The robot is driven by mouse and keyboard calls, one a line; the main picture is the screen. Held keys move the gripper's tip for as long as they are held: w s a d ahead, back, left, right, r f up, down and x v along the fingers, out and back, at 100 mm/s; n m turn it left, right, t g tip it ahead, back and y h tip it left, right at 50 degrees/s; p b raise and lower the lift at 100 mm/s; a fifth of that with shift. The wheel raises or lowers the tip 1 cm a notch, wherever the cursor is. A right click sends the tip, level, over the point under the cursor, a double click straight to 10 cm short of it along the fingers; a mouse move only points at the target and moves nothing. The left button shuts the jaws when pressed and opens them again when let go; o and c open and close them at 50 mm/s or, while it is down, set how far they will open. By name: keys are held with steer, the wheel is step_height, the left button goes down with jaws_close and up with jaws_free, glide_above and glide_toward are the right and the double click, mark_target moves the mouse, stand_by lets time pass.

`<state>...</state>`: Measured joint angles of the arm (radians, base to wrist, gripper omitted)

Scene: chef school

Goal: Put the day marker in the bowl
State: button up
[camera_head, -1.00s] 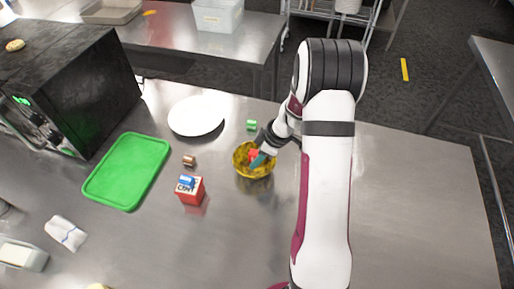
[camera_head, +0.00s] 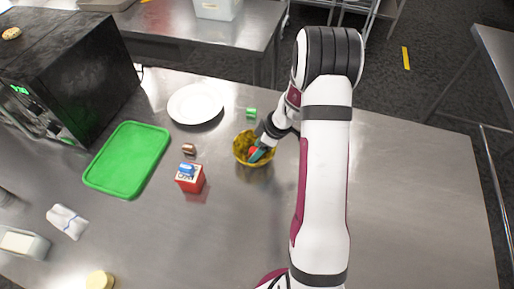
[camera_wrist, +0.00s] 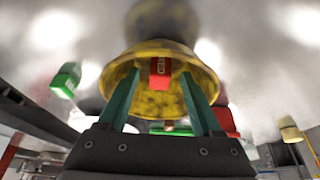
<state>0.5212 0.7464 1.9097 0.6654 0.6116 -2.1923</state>
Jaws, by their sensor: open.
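The yellow bowl (camera_head: 241,152) stands on the steel table, left of my arm. The day marker (camera_wrist: 160,72), a small red block with white lettering, shows inside the bowl in the wrist view. In the head view only a bit of red (camera_head: 253,151) shows beside a fingertip. My gripper (camera_head: 258,155) is over the bowl with its teal fingertips inside the rim. In the wrist view my gripper (camera_wrist: 158,80) is open, its two fingers apart on either side of the marker. I cannot tell whether they touch it.
A small green block (camera_head: 251,112) lies behind the bowl. A white plate (camera_head: 195,104), a brown block (camera_head: 188,149) and a red-and-white box (camera_head: 190,179) are to its left. A green tray (camera_head: 127,160) and a black oven (camera_head: 65,75) are farther left. The table right of my arm is clear.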

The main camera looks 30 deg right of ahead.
step_height(320, 180, up, 7)
steer(key=shift+r, duration=0.1)
stand_by(0.5)
steer(key=s+a+r+m+g, duration=0.2)
steer(key=s+a+r+m, duration=0.5)
steer(key=s+a+r, duration=0.6)
steer(key=s+a+m+g+h, duration=0.1)
steer(key=s+a+m, duration=0.2)
steer(key=s+m, duration=0.4)
steer(key=s, duration=0.6)
steer(key=shift+s+a+m, duration=0.2)
steer(key=shift+s+m, duration=0.1)
